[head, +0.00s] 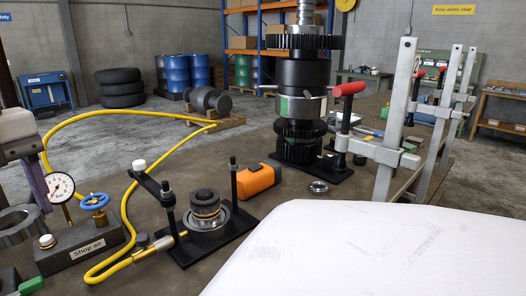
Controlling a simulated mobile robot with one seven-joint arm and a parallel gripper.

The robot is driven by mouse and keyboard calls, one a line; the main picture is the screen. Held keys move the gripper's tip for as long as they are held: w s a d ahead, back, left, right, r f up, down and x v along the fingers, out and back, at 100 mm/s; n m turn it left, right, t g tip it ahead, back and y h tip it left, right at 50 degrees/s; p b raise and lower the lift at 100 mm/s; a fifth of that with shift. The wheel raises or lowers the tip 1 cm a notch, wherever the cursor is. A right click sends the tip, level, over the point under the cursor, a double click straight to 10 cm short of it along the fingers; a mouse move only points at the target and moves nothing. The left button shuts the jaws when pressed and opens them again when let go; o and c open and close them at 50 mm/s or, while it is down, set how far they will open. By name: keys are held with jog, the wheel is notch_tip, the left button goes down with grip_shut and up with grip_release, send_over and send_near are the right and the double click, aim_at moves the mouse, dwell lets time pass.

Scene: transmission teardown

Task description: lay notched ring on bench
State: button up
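My gripper (42,203) is at the left edge, its grey body above and one dark finger pointing down. The finger's tip meets the rim of a thick dark-grey ring (33,232), which the picture's edge cuts off. The gripper appears shut on this ring; the other finger is not clear to see. The ring is just left of the Shop air block, and its notches cannot be made out. The dark bench (165,276) lies below and to the right.
The Shop air block (95,244) carries a gauge and blue valve; a yellow hose (124,190) loops from it. A black press fixture (230,240) holds stacked rings. An orange box (257,181), small silver ring (318,187), gear stack (300,90) and grey clamps (392,130) stand farther right.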

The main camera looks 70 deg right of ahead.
jog(key=a+m, duration=0.1)
jog(key=a+f+m+b, duration=0.1)
jog(key=a, duration=0.1)
jog(key=a+f, duration=0.1)
jog(key=shift+s+a+f+m+b, duration=0.25)
jog(key=shift+s+a+m+b, duration=0.05)
jog(key=shift+m+b, duration=0.1)
notch_tip(320, 180, down, 20)
jog(key=shift+f+p, duration=0.1)
jog(key=shift+p, duration=0.2)
jog(key=shift+f, duration=0.1)
jog(key=o, duration=1.1)
jog(key=shift+o, duration=0.2)
